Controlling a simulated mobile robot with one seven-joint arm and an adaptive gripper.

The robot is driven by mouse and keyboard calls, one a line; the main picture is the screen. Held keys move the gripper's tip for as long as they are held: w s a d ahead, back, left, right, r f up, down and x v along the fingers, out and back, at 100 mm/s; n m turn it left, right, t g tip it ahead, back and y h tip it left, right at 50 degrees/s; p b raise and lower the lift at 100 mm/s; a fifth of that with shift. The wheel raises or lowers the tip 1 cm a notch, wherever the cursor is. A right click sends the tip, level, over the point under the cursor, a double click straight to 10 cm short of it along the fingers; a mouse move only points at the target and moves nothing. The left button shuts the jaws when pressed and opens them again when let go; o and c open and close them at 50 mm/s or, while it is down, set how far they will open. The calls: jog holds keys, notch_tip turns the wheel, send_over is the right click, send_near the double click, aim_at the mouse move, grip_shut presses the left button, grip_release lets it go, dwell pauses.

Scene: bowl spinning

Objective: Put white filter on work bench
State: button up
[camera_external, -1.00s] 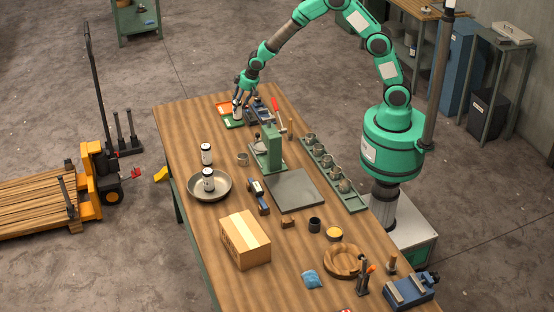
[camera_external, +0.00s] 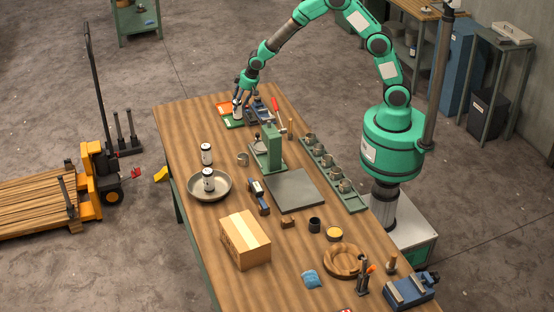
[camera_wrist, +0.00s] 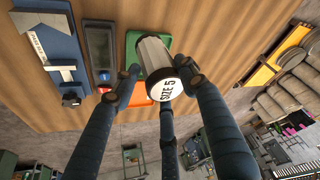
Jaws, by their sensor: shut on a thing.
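A white filter (camera_wrist: 158,70), a cylinder with a white end face that reads "SIZE 5", is held by the fingers of my gripper (camera_wrist: 160,82) in the wrist view. In the external view my gripper (camera_external: 240,106) is at the far end of the work bench (camera_external: 185,130), with the filter over the green and orange trays. I cannot tell whether the filter touches the tray below it. Two more white canisters show: one stands on the bench (camera_external: 206,153) and one stands in a round metal pan (camera_external: 226,190).
The green tray (camera_wrist: 133,44) and orange tray (camera_external: 224,107) lie under my gripper. A green press (camera_external: 270,150), a rack of cups (camera_external: 333,175), a grey plate (camera_external: 295,191) and a cardboard box (camera_external: 245,240) stand farther along. Bare wood lies left of the trays.

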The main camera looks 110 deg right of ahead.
notch_tip(320, 180, up, 20)
jog(key=s+a+r+n+t+y, duration=0.1)
jog(key=s+a+n, duration=0.15)
jog(key=a, duration=0.95)
jog(key=s+a+r+n+y, duration=0.1)
jog(key=a+n, duration=0.3)
jog(key=a, duration=0.8)
jog(key=s+a+f+n+g+y, duration=0.1)
jog(key=s+a+n, duration=0.4)
jog(key=a, duration=0.5)
jog(key=s+a+n+y, duration=0.2)
jog(key=s+a+n, duration=0.1)
jog(key=s+a, duration=0.6)
jog(key=s+a+f+n+g+y, duration=0.1)
jog(key=s+a+n, duration=0.3)
jog(key=a, duration=0.7)
notch_tip(320, 180, down, 18)
jog(key=shift+s+m+b, duration=0.3)
jog(key=shift+s+m, duration=0.05)
jog(key=shift+s, duration=0.1)
jog(key=w+a, duration=0.2)
jog(key=w, duration=0.5)
jog(key=w+a+f, duration=0.1)
jog(key=w+a, duration=0.1)
jog(key=w, duration=0.6)
jog(key=shift+w+f+p, duration=0.25)
jog(key=shift+w+p, duration=0.05)
jog(key=shift+p, duration=0.15)
